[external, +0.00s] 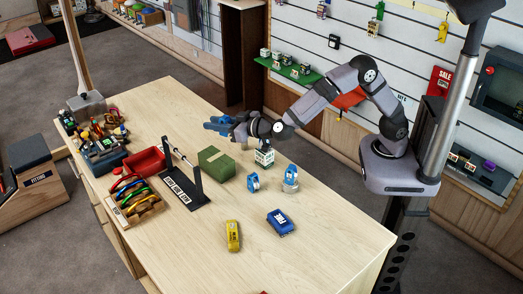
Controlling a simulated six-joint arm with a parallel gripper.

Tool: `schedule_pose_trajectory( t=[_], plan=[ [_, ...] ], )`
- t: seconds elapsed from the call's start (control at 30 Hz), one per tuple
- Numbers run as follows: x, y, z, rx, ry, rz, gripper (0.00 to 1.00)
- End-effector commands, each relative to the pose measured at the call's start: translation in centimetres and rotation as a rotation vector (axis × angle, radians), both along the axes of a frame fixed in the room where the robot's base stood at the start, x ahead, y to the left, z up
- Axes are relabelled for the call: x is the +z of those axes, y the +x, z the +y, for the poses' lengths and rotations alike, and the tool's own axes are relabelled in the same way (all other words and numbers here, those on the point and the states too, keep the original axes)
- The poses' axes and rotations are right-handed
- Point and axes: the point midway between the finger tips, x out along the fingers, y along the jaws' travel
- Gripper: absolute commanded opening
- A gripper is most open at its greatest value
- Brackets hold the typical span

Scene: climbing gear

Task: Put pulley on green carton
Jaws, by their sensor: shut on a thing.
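The green carton (216,163) sits on the wooden table, left of the table's middle. My gripper (226,126) is above and behind it, reaching left from the wrist. A blue piece (215,124) shows at its end, clear of the carton. It may be the held pulley, but it is too small to tell its shape or to tell it from the fingers. Two blue wheel-like things stand on the table right of the carton, one upright (253,182) and one on a grey base (290,174). A small white and green block (264,157) shows just below my wrist.
A black bar stand (187,192) is left of the carton. Beyond it are a wooden tray of coloured gear (135,198) and a red bin (145,162). A yellow device (233,236) and a blue one (281,222) lie in front. The right front of the table is clear.

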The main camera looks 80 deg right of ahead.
Motion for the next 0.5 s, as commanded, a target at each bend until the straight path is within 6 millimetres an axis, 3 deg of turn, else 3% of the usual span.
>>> schedule_pose_trajectory(
  t=[0.3, 0.5],
  plan=[
    [0.0, 3.1, -0.1, -0.002, 0.000, -0.001, 0.00],
    [0.2, 4.1, -0.1, -0.001, -0.001, 0.000, 0.00]
  ],
)
